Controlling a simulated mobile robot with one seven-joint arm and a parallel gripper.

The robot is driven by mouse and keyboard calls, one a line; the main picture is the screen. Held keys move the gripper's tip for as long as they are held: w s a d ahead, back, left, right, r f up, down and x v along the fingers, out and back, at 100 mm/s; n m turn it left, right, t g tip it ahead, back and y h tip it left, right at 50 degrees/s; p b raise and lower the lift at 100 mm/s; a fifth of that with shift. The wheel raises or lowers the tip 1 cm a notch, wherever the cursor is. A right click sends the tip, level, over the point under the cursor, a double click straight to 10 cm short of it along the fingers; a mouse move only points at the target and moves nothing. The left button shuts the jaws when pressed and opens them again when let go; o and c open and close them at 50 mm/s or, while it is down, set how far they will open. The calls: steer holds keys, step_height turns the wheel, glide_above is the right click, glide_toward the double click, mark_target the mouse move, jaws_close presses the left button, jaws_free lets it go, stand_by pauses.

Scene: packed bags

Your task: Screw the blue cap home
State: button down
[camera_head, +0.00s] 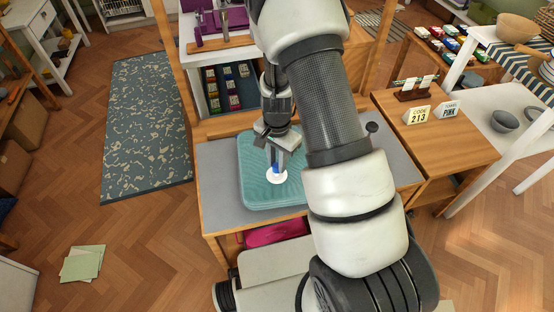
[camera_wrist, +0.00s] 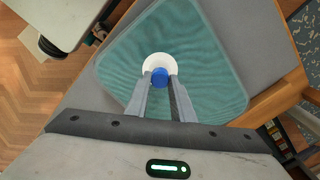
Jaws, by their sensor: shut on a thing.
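The blue cap (camera_wrist: 159,76) is between my fingertips in the wrist view, above a round white thing (camera_wrist: 159,62). In the head view the blue cap (camera_head: 277,164) shows between the fingers, and the white round thing (camera_head: 276,176) lies just below it on the teal mat (camera_head: 246,192). My gripper (camera_head: 279,160) points down over the mat and is shut on the cap; the wrist view shows my gripper (camera_wrist: 160,84) with a finger on each side of it. The cap's thread and whatever is under it are hidden.
The mat lies on a grey-topped wooden table (camera_head: 217,180). A wooden side table (camera_head: 440,150) at the right bears signs (camera_head: 417,114) reading "CODE 213" and "PINK". A pink thing (camera_head: 275,233) is below the table's front edge. The grey tabletop left of the mat is clear.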

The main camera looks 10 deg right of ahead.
mark_target(277, 165)
steer(key=m+p, duration=0.1)
steer(key=m, duration=0.1)
steer(key=shift+r+m, duration=0.1)
steer(key=shift+m, duration=0.3)
steer(key=c, duration=1.4)
jaws_free()
steer(key=shift+c, duration=0.2)
step_height(277, 165, up, 17)
steer(key=p, duration=0.4)
steer(key=shift+r, duration=0.2)
